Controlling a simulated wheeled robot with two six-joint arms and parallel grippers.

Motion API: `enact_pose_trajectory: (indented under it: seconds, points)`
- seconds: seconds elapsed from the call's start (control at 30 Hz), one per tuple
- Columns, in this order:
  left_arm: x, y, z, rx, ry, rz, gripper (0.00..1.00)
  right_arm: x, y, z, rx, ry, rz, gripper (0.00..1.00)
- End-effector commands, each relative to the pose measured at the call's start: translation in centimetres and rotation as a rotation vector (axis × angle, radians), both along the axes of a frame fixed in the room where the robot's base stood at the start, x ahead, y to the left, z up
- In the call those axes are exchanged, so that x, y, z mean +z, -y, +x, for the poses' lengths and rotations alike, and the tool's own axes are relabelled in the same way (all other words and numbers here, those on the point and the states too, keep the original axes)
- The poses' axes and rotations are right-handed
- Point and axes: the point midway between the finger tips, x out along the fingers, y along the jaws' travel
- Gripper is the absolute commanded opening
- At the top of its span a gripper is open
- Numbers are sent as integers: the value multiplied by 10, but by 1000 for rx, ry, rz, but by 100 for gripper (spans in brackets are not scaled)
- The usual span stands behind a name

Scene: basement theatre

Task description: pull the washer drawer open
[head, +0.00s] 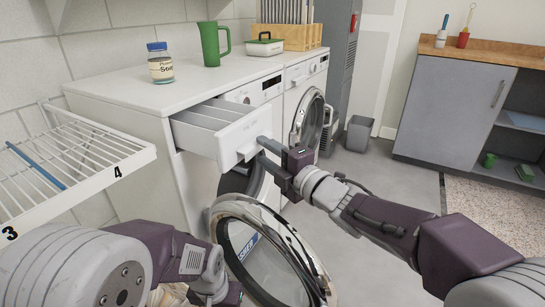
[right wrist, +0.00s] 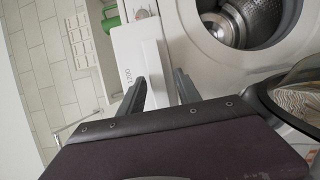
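The washer drawer (head: 215,132) is pulled out from the upper left of the near washer (head: 258,94), with its inside showing. Its white front also shows in the right wrist view (right wrist: 138,55). My right gripper (head: 262,151) is at the drawer front, by its small white handle (head: 246,153). Its two fingers are apart, and they also show in the right wrist view (right wrist: 160,90) with part of the drawer front between them. I cannot tell whether they touch the handle. My left gripper (head: 232,295) is low at the bottom edge; its fingers are out of sight.
The near washer's round door (head: 316,272) hangs open below the drawer. A second machine's door (head: 309,118) is open to the right. A wire rack (head: 120,150) is at left.

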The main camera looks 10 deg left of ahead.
Motion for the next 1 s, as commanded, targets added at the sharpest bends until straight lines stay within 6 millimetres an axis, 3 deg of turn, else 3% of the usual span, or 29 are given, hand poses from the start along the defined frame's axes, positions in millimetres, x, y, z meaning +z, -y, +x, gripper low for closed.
enact_pose_trajectory:
  seconds: [0.4, 0.8, 0.87, 0.93, 0.97, 1.0]
  points:
    - [30, 0, 0, 0, 0, 0, 39, 2, 56, -51, -2, -1, -3, 40]
    - [32, 0, 0, 0, 0, 0, 39, 1, 63, -57, -1, -1, -3, 40]
    - [44, 0, 0, 0, 0, 0, 39, 12, 68, -54, -15, -3, -2, 40]
    - [72, 0, 0, 0, -1, 0, 39, 31, 85, -43, -59, -27, -5, 40]
    - [89, 0, 0, 0, 0, 0, 39, 37, 101, -33, -116, -66, 7, 40]
    - [100, 0, 0, 0, 1, 0, 39, 24, 129, -19, -230, -169, 21, 40]
